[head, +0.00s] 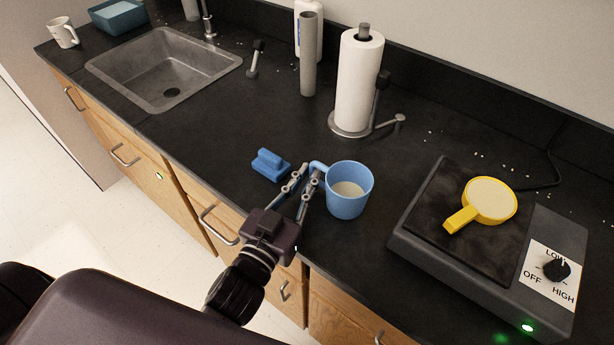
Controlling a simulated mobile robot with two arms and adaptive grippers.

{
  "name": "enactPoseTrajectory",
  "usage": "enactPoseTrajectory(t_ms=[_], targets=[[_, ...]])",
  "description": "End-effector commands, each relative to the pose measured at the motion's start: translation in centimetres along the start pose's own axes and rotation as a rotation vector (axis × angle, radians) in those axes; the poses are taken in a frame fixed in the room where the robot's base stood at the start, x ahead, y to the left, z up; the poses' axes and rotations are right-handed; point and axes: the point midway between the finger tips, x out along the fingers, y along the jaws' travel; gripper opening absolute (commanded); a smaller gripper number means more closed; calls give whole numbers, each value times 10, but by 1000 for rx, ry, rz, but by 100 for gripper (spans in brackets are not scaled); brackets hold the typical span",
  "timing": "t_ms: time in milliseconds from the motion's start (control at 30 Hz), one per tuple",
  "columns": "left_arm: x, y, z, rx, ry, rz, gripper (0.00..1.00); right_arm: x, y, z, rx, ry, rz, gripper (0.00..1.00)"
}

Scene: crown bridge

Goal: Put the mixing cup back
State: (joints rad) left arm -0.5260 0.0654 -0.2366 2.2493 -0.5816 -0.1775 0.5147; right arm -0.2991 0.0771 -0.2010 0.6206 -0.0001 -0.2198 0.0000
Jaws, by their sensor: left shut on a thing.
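The blue mixing cup (348,203) stands upright on, or just above, the black counter near its front edge; I cannot tell whether it touches. It holds a pale, cream-coloured content. Its handle points left, towards my left gripper (307,180), which comes in from the front. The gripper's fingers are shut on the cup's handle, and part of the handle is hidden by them. My right gripper is not in view.
A blue block-shaped piece (269,165) lies just left of the gripper. A hot plate (420,225) with a yellow handled cup (489,199) stands at right. Behind are a paper towel roll (358,85) and a grey cylinder (308,60). A sink (165,65) is at left.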

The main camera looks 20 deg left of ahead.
Motion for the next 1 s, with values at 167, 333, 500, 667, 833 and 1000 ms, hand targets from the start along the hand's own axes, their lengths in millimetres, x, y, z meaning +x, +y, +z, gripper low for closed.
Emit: enactPoseTrajectory(t_ms=[167,333,500,667,833,1000], targets=[[0,0,3,0,0,0,14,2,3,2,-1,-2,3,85],[0,0,3,0,-1,0,27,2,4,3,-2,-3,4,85],[0,0,3,0,-1,0,27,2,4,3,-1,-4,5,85],[-2,0,0,0,-1,0,27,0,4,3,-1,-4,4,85],[-22,0,3,-1,-4,-1,27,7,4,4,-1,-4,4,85],[-51,0,4,-2,-5,-2,27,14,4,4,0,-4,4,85]])
